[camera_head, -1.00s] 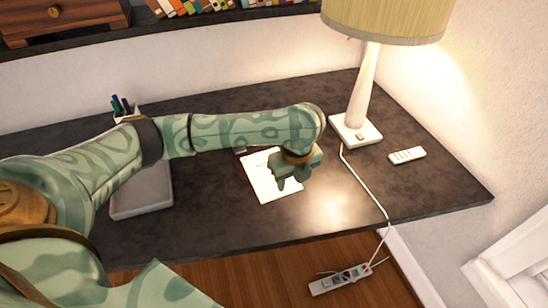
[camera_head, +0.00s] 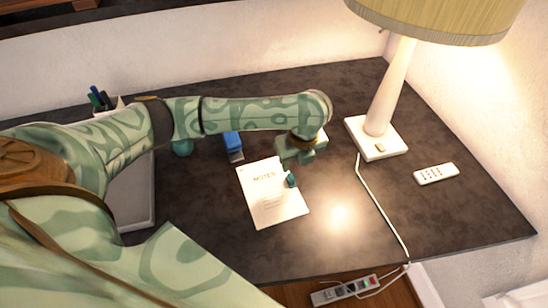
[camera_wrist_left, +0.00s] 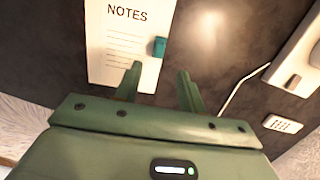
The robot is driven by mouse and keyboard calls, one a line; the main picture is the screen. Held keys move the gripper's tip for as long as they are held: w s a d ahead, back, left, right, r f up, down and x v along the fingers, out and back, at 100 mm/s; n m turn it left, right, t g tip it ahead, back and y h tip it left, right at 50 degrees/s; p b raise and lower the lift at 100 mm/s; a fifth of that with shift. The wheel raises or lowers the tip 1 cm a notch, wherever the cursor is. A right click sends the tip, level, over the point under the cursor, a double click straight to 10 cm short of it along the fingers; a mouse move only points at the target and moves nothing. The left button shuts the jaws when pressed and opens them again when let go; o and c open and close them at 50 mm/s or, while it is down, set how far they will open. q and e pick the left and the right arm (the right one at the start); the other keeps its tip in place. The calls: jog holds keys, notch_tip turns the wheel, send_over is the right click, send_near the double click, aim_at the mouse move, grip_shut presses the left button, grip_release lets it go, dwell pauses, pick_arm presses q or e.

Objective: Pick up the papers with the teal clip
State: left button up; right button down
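The papers (camera_head: 263,203), white sheets headed NOTES, lie flat on the dark desk. The teal clip (camera_head: 291,180) is on their right edge. In the wrist view the papers (camera_wrist_left: 122,42) are at top left, with the clip (camera_wrist_left: 159,46) on their right edge. My left gripper (camera_head: 296,164) is above the desk by the clip's edge of the papers. In the wrist view its two fingers (camera_wrist_left: 160,72) are apart with nothing between them, and the clip shows just beyond the gap. My right gripper is not in view.
A lit lamp (camera_head: 379,137) stands right of the papers, its white cord running down to a power strip (camera_head: 345,290). A remote (camera_head: 436,174) lies farther right. A blue object (camera_head: 233,146) is behind the papers. A grey slab (camera_head: 139,193) and pen holder (camera_head: 105,104) are at left.

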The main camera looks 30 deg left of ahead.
aim_at(291, 177)
pick_arm(q)
notch_tip(291, 177, down, 2)
jog(key=shift+w+a+f+b, duration=0.15)
jog(key=shift+f+b, duration=0.1)
jog(key=shift+b, duration=0.05)
jog(key=shift+f, duration=0.5)
jog(key=f+b, duration=0.1)
jog(key=f, duration=0.1)
jog(key=a+f+b, duration=0.1)
jog(key=f+b, duration=0.1)
jog(key=shift+w+f+b, duration=0.1)
jog(key=shift+f+b, duration=0.2)
jog(key=shift+w+f, duration=0.1)
jog(key=shift+f, duration=0.2)
jog(key=shift+r, duration=0.15)
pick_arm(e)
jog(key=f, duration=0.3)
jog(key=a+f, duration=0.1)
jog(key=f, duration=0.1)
pick_arm(q)
grip_shut()
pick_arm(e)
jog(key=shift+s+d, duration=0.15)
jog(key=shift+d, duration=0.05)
